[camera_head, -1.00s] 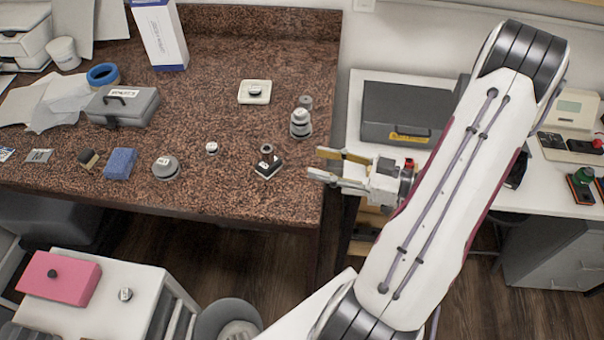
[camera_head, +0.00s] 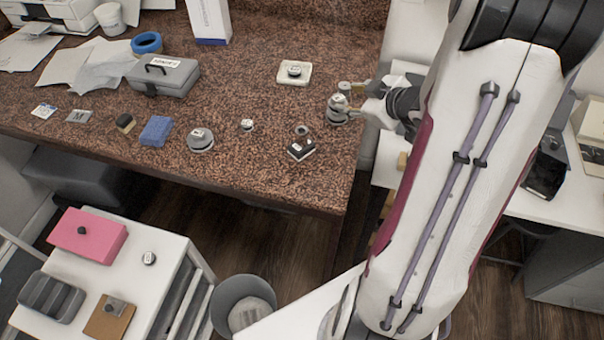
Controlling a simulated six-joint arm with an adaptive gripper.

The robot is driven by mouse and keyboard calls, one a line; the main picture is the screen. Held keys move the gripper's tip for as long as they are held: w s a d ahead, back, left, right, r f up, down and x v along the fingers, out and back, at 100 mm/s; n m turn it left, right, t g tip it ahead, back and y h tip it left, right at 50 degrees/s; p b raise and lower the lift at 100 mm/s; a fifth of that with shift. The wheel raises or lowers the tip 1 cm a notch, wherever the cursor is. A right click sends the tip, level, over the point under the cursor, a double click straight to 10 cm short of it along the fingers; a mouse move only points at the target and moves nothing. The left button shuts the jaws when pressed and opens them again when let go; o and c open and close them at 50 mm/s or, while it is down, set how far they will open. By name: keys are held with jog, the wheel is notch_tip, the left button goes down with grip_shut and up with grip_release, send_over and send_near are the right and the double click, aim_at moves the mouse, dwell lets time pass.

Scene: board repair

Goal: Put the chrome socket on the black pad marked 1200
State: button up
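A small grey metal cylinder (camera_head: 344,87), which looks like the chrome socket, stands near the counter's right edge, just behind a stacked grey weight (camera_head: 338,111). My gripper (camera_head: 357,101) is at the right edge beside these two, its fingers apart and pointing left. The fingertips overlap them in the view, so I cannot tell contact; nothing is clearly held. A small black pad with a white label (camera_head: 301,150) lies left of and nearer than the gripper; its number is too small to read. A short hollow cylinder (camera_head: 302,132) stands at its back edge, on or behind it.
A cream dish (camera_head: 306,78) holding a small dark piece lies behind the pad. A labelled grey weight (camera_head: 200,140), a small white-topped piece (camera_head: 247,125), a blue sponge (camera_head: 156,131) and a grey toolbox (camera_head: 164,77) are further left. The counter between dish and pad is clear.

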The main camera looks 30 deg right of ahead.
jog(key=s+a+r+m+g+h, duration=0.1)
jog(key=s+a+r+m+h, duration=0.15)
jog(key=r, duration=0.35)
jog(key=s+a+r+m+g+h, duration=0.1)
jog(key=a+r+m+h, duration=0.15)
jog(key=r, duration=0.35)
jog(key=s+a+m+g+y, duration=0.1)
jog(key=s+a+g+y, duration=0.2)
jog(key=s+a, duration=1.5)
jog(key=a+y, duration=0.2)
jog(key=a, duration=0.1)
jog(key=shift+r, duration=0.4)
jog(key=shift+d, duration=0.1)
